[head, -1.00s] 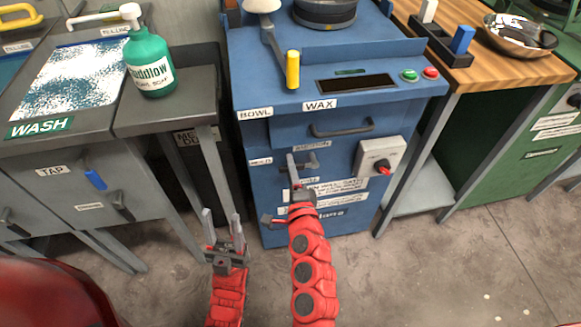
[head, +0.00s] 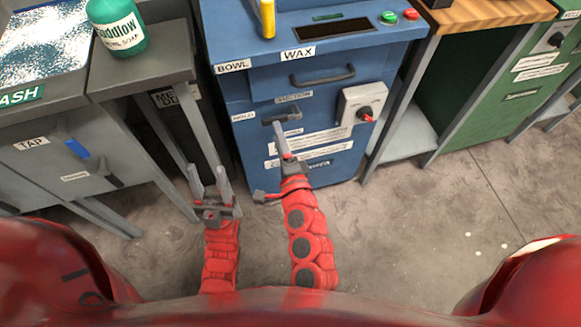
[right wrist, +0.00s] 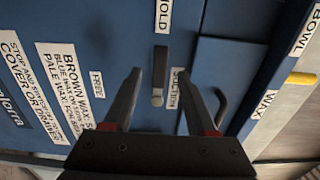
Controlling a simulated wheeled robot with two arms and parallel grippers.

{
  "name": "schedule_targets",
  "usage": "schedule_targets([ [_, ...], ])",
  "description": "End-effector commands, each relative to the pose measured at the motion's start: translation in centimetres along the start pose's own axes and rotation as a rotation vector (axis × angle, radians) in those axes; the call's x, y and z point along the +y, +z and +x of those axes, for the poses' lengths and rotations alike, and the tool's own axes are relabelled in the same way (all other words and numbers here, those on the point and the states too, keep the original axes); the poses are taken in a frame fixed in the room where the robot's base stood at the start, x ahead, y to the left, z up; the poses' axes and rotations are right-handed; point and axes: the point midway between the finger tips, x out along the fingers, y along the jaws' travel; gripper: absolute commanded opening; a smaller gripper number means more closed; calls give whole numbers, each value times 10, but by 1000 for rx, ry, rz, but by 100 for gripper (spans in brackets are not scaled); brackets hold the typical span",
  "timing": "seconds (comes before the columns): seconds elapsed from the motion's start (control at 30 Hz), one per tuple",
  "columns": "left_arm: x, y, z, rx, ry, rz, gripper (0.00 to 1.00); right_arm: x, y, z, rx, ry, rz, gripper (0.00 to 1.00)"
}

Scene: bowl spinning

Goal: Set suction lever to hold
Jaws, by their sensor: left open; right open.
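The suction lever (head: 288,117) is a short dark handle on the front of the blue wax machine (head: 262,95), below the suction label (head: 293,96). The hold label (head: 243,116) is to its left. In the right wrist view the lever (right wrist: 160,75) lies lengthwise between the hold label (right wrist: 162,15) and my open fingers. My right gripper (right wrist: 160,88) is open, with one finger on each side of the lever in that picture; contact cannot be told. In the head view my right gripper (head: 281,138) partly covers the lever. My left gripper (head: 208,172) is open and empty, low and left of the machine.
A drawer handle (head: 322,76) sits above the lever. The floor (head: 420,230) at right is clear.

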Motion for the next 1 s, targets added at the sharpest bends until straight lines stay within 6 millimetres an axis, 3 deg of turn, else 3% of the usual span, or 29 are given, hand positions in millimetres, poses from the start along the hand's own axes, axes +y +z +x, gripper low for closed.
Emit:
schedule_targets([
  [0.2, -1, -3, 19, 0, 0, 0, 50, -2, 2, -56, -6, 6, -4, 57],
  [0.5, -2, -7, 41, 0, 0, 0, 50, -2, 2, -108, -4, 4, -2, 57],
  [1.0, -2, -7, 43, 0, 0, 0, 50, 0, 0, -116, 2, -2, 0, 57],
])
